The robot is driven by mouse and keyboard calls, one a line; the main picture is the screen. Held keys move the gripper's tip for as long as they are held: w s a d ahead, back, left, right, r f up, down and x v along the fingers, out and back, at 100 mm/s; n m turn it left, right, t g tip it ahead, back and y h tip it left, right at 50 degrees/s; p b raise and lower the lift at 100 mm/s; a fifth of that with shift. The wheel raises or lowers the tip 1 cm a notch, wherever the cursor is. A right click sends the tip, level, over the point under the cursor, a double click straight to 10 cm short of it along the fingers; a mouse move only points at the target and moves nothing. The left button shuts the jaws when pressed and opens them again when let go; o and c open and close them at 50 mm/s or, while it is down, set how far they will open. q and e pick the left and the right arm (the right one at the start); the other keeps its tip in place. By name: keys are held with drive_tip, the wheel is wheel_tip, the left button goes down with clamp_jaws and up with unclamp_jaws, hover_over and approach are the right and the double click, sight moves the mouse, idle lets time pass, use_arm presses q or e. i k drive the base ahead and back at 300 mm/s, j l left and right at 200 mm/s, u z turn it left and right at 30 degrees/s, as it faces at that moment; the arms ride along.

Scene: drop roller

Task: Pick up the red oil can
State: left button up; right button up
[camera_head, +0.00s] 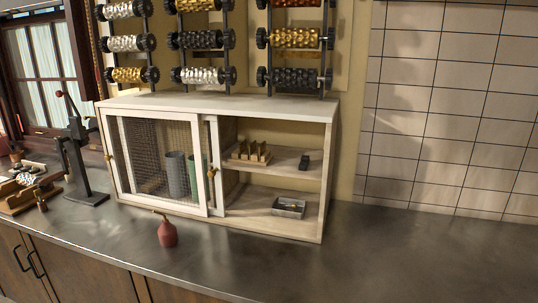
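The red oil can (167,234) stands upright on the dark countertop, left of centre and near the front edge. It has a rounded red body and a short brass-coloured spout on top that points up and to the left. Nothing touches it. Neither of my grippers shows in the head view.
A white cabinet (160,208) with a mesh sliding door stands behind the can. Its open right side holds a small tray (289,207) and a wooden rack. A black lever press (82,160) stands at left. The counter at right (420,250) is clear. Patterned rollers (295,38) hang above.

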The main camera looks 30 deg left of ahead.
sight(168, 236)
drive_tip(key=u, duration=1.6)
